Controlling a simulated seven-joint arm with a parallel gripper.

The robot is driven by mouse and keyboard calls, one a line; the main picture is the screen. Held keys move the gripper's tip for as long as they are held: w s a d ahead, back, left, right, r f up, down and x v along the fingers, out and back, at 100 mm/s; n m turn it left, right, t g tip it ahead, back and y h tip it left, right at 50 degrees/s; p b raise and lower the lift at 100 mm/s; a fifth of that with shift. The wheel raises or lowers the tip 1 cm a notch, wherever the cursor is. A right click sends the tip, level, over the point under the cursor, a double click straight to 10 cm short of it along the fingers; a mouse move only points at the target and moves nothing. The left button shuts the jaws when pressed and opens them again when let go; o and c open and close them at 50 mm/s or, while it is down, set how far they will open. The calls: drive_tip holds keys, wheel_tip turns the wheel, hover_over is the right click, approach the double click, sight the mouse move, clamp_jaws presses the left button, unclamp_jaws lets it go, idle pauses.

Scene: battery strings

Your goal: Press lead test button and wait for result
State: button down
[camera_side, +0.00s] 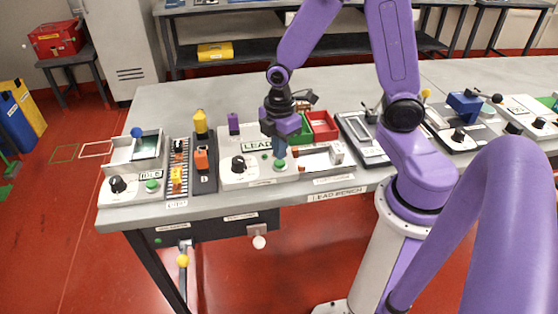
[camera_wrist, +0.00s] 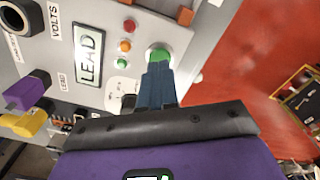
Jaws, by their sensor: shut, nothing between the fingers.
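The lead test station (camera_side: 234,179) is a light panel with a sign reading LEAD (camera_side: 257,145) and a black knob (camera_side: 238,163). Its green button (camera_side: 280,164) is at the front of the panel, and it also shows in the wrist view (camera_wrist: 158,53). My gripper (camera_side: 280,154) points down with its fingers shut and empty. The fingertips (camera_wrist: 158,68) are at the green button and overlap its near edge in the wrist view. I cannot tell whether they touch or press it. The LEAD display (camera_wrist: 89,54) shows only that word.
A red light (camera_wrist: 129,26) and an orange light (camera_wrist: 125,46) sit beside the button. Red and green bins (camera_side: 321,126) stand behind the station. A purple plug (camera_side: 233,123) and a yellow plug (camera_side: 200,122) stand at left. Another station with a green button (camera_side: 152,186) is farther left.

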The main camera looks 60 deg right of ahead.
sight(280, 162)
drive_tip(key=shift+f, duration=1.15)
idle(0.4)
drive_tip(key=shift+r, duration=3)
drive_tip(key=s+a+r+m, duration=0.1)
drive_tip(key=s+a+r, duration=0.1)
drive_tip(key=s, duration=0.6)
drive_tip(key=s+a+r+m, duration=0.1)
drive_tip(key=s+a+r, duration=0.2)
drive_tip(key=s, duration=0.5)
drive_tip(key=shift+s+r, duration=0.35)
drive_tip(key=shift+r, duration=0.3)
